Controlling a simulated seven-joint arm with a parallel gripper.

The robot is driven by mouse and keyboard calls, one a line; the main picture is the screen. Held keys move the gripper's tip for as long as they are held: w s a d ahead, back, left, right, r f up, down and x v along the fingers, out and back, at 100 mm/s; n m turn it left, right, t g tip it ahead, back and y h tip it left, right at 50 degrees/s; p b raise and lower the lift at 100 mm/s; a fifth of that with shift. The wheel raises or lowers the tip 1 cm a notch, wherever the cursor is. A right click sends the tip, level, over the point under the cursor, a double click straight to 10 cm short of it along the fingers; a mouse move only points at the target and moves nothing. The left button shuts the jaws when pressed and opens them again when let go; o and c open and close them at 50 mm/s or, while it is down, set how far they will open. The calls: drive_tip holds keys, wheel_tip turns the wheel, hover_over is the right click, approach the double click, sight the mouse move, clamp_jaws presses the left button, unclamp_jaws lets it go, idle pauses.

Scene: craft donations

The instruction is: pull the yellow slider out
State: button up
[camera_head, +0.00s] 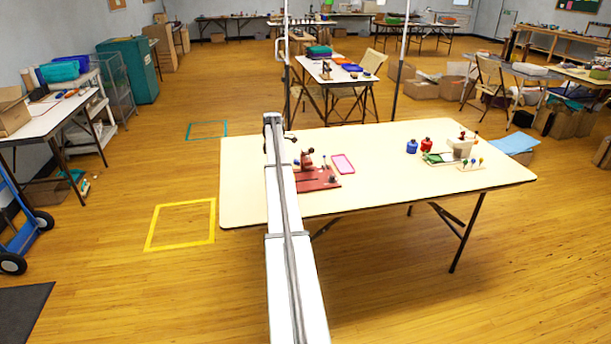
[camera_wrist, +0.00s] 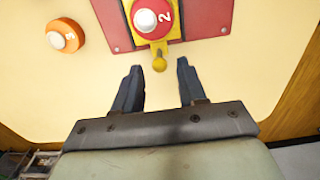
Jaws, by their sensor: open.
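The yellow slider (camera_wrist: 159,64) shows in the wrist view as a short tab with a round knob at its end. It sticks out from a yellow plate at the edge of a red board (camera_wrist: 206,17). A red round piece (camera_wrist: 143,27) marked 2, with a white top, sits over the yellow plate. My gripper (camera_wrist: 159,67) is open, with one finger on each side of the knob and visible gaps on both sides. How far the fingertips are above or below the knob is unclear. In the head view the red board (camera_head: 317,184) lies near the table's front left, partly behind my arm.
An orange round piece (camera_wrist: 65,36) with a white top stands left of the board. On the table (camera_head: 390,190) are a pink tray (camera_head: 343,164), a blue container (camera_head: 411,147), a red container (camera_head: 427,145) and several small items at the right. The table's middle is clear.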

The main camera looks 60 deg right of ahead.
drive_tip(key=shift+r, duration=3.15)
